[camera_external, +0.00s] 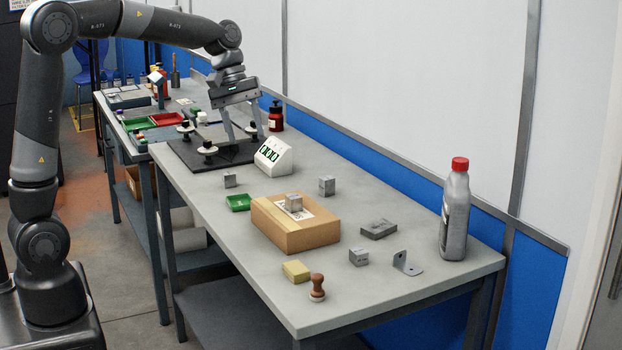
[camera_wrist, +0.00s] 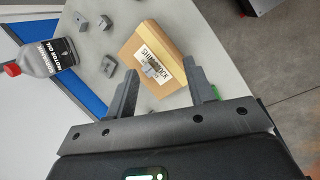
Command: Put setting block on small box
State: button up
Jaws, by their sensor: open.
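A brown cardboard box (camera_external: 285,240) with a white label lies on the near bench; its top also shows in the wrist view (camera_wrist: 150,35). A small grey block (camera_external: 293,202) rests on its label, and shows between my fingers in the wrist view (camera_wrist: 152,71). Other grey blocks stand left of the box (camera_external: 229,180), behind it (camera_external: 326,186) and to its right (camera_external: 358,257). I cannot tell which one is the setting block. My gripper (camera_external: 246,139) is open and empty, raised above the bench's far end, away from the box; its fingers also show in the wrist view (camera_wrist: 160,78).
A flat dark block (camera_external: 379,229), an angle bracket (camera_external: 407,262) and a red-capped bottle (camera_external: 456,215) stand right of the box. A green tray (camera_external: 238,202), yellow block (camera_external: 296,271) and stamp (camera_external: 317,287) are nearby. A white display unit (camera_external: 274,156) stands below my gripper.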

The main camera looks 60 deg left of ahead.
jog(key=s+d+f+m+t+y, duration=0.1)
jog(key=s+m, duration=0.5)
jog(key=s, duration=0.6)
jog(key=s+d+f+m+t+y, duration=0.1)
jog(key=s+m, duration=0.5)
jog(key=s, duration=0.6)
jog(key=d+t+y, duration=0.1)
jog(key=d+t, duration=0.1)
jog(key=shift+s+d+y, duration=0.3)
jog(key=shift+s+y, duration=0.1)
